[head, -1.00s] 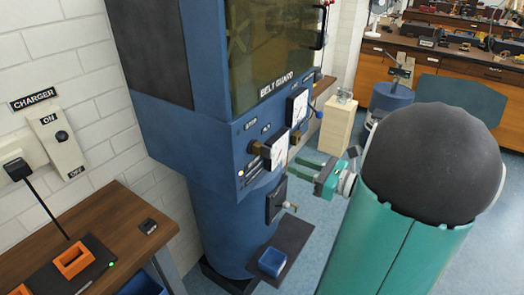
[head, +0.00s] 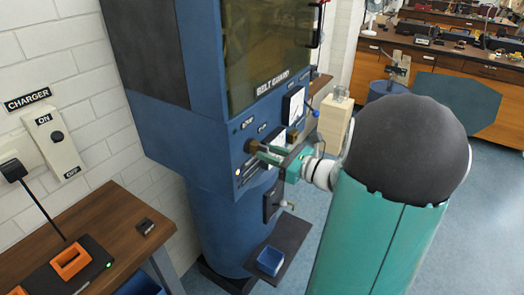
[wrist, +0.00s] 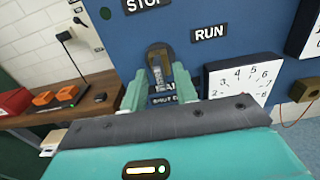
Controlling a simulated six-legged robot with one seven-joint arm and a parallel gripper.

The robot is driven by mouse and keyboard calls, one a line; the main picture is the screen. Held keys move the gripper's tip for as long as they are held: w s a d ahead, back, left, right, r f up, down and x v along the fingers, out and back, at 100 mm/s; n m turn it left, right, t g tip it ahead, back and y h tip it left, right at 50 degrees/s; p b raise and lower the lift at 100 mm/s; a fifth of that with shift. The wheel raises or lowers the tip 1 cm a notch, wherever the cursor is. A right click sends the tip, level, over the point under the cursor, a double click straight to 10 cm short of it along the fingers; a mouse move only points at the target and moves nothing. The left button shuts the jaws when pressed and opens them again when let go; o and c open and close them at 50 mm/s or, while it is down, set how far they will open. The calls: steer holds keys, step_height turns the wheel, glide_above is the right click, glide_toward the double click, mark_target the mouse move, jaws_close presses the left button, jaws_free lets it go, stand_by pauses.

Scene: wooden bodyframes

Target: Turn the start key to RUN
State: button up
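The start key (wrist: 158,76) and its brass-coloured lock housing (wrist: 160,50) are on the blue machine panel, below and between the STOP label (wrist: 146,3) and the RUN label (wrist: 209,33). The brass part also shows in the head view (head: 252,146). My gripper (wrist: 160,88) points at the panel with its two green fingers apart, one on each side of the key. A gap shows between the fingers, and I cannot see contact. In the head view my gripper (head: 266,152) is close to the panel at the brass part.
A white gauge (wrist: 240,82) sits right of the key, close to my right finger. Another brass knob (wrist: 311,90) is farther right. A brown bench (head: 82,252) stands left, and a dark shelf with a blue bin (head: 270,262) juts out below.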

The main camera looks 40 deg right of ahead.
steer(key=shift+c, duration=0.4)
jaws_close()
steer(key=m, duration=0.9)
steer(key=shift+m, duration=0.8)
steer(key=m, duration=0.4)
steer(key=shift+m, duration=0.4)
steer(key=shift+c, duration=1)
jaws_free()
steer(key=o, duration=0.4)
